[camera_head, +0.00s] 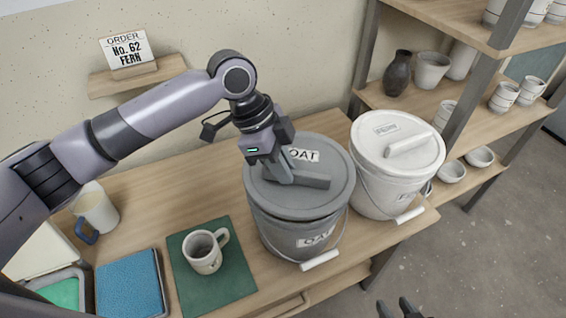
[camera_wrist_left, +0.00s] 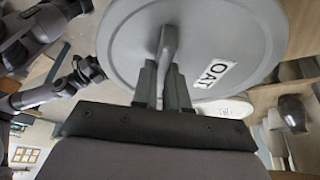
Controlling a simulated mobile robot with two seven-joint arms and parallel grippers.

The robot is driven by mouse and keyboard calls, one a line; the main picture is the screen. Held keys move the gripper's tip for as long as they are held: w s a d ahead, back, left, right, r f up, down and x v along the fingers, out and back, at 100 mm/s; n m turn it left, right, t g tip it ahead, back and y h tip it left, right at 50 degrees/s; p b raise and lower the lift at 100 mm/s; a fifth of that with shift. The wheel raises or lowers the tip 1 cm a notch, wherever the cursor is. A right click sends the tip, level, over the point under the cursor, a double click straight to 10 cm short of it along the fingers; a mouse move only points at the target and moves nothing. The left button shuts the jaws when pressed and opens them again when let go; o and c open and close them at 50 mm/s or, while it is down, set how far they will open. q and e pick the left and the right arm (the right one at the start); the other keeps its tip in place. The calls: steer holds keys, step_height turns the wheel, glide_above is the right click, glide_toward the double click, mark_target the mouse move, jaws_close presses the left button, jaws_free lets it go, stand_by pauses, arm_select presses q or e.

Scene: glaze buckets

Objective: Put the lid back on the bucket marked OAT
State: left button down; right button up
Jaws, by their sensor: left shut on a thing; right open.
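The grey bucket marked OAT (camera_head: 278,236) stands on the wooden table. Its grey lid (camera_head: 292,204), also labelled OAT, lies over the bucket's mouth, about in line with it; I cannot tell whether it is fully seated. My left gripper (camera_head: 281,173) is shut on the lid's bar handle (camera_head: 311,181). In the left wrist view the fingers (camera_wrist_left: 165,80) close on the handle (camera_wrist_left: 168,45) and the lid (camera_wrist_left: 225,25) fills the top. My right gripper (camera_head: 400,309) is open and empty at the bottom edge, only its fingertips showing.
A white bucket with its lid (camera_head: 385,139) on stands close to the right. A mug (camera_head: 205,254) sits on a green mat (camera_head: 232,283) to the left, beside a blue pad (camera_head: 130,286). A jug (camera_head: 95,211) stands further left. Shelves of pottery (camera_head: 440,102) rise behind right.

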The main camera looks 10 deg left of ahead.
arm_select(q)
steer(key=shift+r+p, duration=0.1)
steer(key=shift+p, duration=0.5)
steer(key=shift+f+p, duration=0.55)
steer(key=shift+f, duration=0.2)
stand_by(1.5)
steer(key=shift+f+p, duration=0.15)
steer(key=shift+p, duration=0.25)
stand_by(0.4)
steer(key=c, duration=0.6)
jaws_free()
steer(key=shift+r+p, duration=1.1)
steer(key=shift+r, duration=2.4)
